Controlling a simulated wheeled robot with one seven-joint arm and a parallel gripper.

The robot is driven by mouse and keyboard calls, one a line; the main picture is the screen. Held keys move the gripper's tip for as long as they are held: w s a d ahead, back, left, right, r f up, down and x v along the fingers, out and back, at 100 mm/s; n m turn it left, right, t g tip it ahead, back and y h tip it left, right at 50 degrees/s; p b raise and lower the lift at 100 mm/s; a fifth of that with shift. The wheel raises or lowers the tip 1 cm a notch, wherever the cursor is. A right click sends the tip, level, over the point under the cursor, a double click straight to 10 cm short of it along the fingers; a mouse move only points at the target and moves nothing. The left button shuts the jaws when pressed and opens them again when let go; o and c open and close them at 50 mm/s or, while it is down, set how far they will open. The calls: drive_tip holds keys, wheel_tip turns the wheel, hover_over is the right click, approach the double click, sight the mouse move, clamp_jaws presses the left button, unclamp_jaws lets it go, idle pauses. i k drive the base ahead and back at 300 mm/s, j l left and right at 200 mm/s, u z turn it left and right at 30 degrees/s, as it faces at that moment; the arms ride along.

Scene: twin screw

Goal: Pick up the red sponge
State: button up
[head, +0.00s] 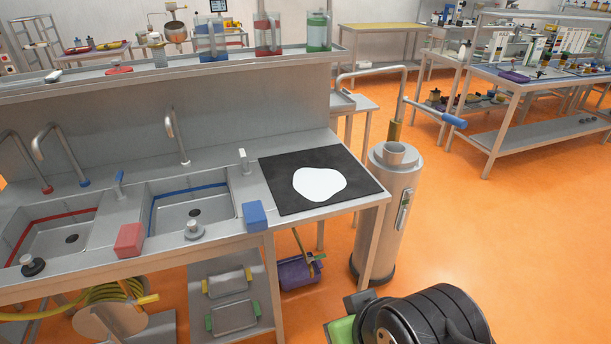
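The red sponge (129,240) is a small block at the front edge of the steel sink counter, between the two basins. Its top and front show and nothing covers it. A dark, ribbed, rounded shape at the bottom right of the head view seems to be part of my own arm. It is well to the right of the sponge and apart from it. I cannot make out my gripper's two fingers there, and I see nothing held.
A blue sponge (255,216) sits on the same front edge to the right. Basins with taps (176,135) lie behind. A sink plug (194,229) and a dark knob (32,265) are nearby. A black mat (280,177) bears a white patch. A steel cylinder (386,215) stands right of the counter.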

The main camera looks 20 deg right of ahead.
sight(129, 241)
drive_tip(key=i+j+u, duration=1.2)
drive_tip(key=i+u, duration=0.45)
drive_tip(key=k+j, duration=0.05)
